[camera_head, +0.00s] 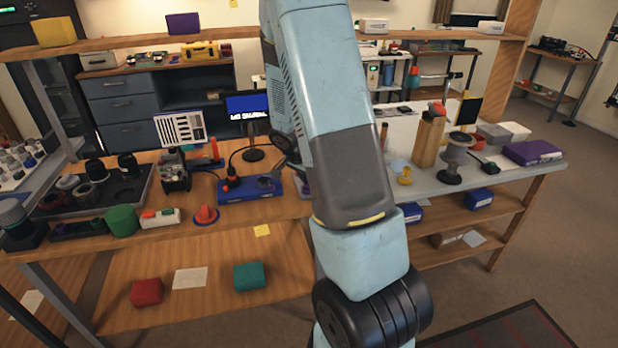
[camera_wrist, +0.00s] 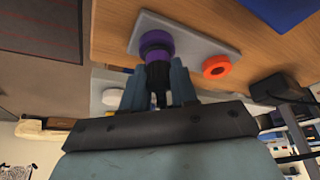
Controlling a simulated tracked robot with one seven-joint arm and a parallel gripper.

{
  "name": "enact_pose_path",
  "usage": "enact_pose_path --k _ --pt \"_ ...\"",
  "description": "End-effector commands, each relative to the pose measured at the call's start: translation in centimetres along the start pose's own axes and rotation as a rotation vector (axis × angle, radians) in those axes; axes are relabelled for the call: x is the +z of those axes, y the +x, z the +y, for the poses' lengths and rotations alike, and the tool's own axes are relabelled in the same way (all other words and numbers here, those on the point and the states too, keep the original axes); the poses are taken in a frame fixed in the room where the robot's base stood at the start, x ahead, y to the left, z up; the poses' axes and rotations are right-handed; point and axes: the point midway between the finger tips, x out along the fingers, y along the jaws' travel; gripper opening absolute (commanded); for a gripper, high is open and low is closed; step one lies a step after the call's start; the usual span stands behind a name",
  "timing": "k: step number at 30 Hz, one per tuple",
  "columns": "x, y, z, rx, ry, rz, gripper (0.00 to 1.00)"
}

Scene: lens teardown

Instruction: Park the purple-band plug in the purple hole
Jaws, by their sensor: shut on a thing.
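In the wrist view my gripper (camera_wrist: 158,85) is shut on a dark plug (camera_wrist: 157,74), gripping it between its two fingers. Purple shows at the plug's far end, and a purple ring (camera_wrist: 155,38) lies directly in line with it on a light grey plate (camera_wrist: 196,34). I cannot tell where the plug's band stops and the ring starts, nor whether the plug is in the hole or only in front of it. The hole itself is hidden.
Bare wooden bench (camera_wrist: 115,25) lies around the plate. A dark box-like thing (camera_wrist: 280,88) stands near the orange ring. A blue fixture (camera_head: 250,190) stands on the bench left of my arm.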

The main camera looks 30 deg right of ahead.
Motion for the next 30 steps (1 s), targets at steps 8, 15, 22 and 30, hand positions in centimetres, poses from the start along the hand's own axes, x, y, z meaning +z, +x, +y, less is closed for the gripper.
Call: enact_pose_path --k 8,15,22,30 --pt "0.0 0.1 0.0 0.0 0.0 0.0 0.0" --pt "0.0 0.1 0.0 0.0 0.001 0.0 0.51" --pt "0.0 0.1 0.0 0.0 0.001 0.0 0.57" --pt "-0.1 -1.0 0.0 -0.001 0.002 0.001 0.57"
